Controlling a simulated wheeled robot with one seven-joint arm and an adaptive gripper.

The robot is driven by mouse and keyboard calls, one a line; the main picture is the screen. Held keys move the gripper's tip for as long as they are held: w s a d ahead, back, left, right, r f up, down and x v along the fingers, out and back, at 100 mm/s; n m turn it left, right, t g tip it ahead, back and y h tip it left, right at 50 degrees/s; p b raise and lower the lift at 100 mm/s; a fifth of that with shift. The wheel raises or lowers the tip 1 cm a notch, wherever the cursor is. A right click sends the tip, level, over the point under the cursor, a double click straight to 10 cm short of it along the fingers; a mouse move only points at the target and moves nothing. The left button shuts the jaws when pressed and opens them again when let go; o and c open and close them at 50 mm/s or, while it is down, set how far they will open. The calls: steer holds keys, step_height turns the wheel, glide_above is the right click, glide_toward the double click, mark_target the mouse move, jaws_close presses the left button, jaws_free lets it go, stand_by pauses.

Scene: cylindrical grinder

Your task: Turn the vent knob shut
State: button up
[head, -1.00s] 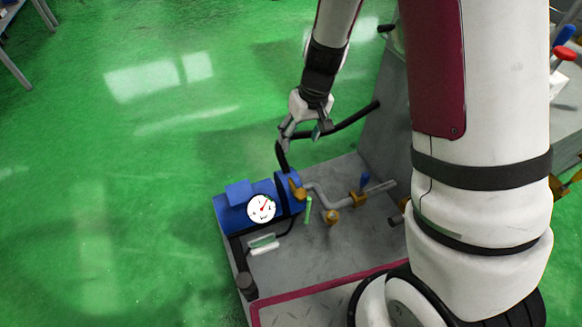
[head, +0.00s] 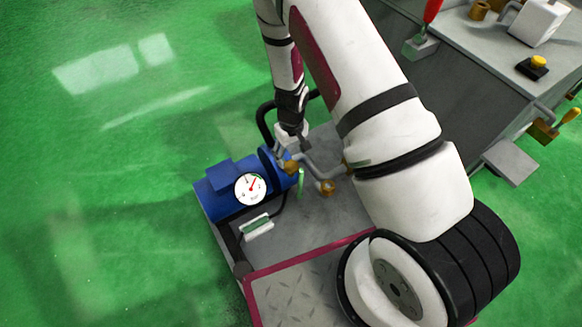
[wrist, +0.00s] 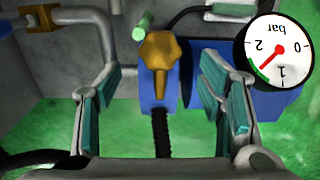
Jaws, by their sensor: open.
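A brass-yellow knob with a long handle, which looks like the vent knob (wrist: 160,62), sits on a blue part of the pump (head: 235,188). In the wrist view it stands between the two teal-padded fingers of my gripper (wrist: 160,98), with a gap on either side. The fingers are open and hold nothing. In the head view my gripper (head: 285,152) is above the pump's right end, close to the brass knob (head: 291,167); the arm partly hides this area.
A white pressure gauge (wrist: 273,50) with a red needle is right of my gripper. A grey pipe (wrist: 95,20) runs on the left, and a green-tipped rod (wrist: 143,25) stands behind the knob. A second brass fitting (head: 327,187) is nearby. Open green floor lies left.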

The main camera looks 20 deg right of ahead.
mark_target(291, 165)
step_height(291, 165, down, 7)
steer(key=shift+f+b, duration=0.15)
steer(key=shift+b, duration=1.05)
steer(key=shift+c, duration=0.2)
steer(key=c, duration=1.1)
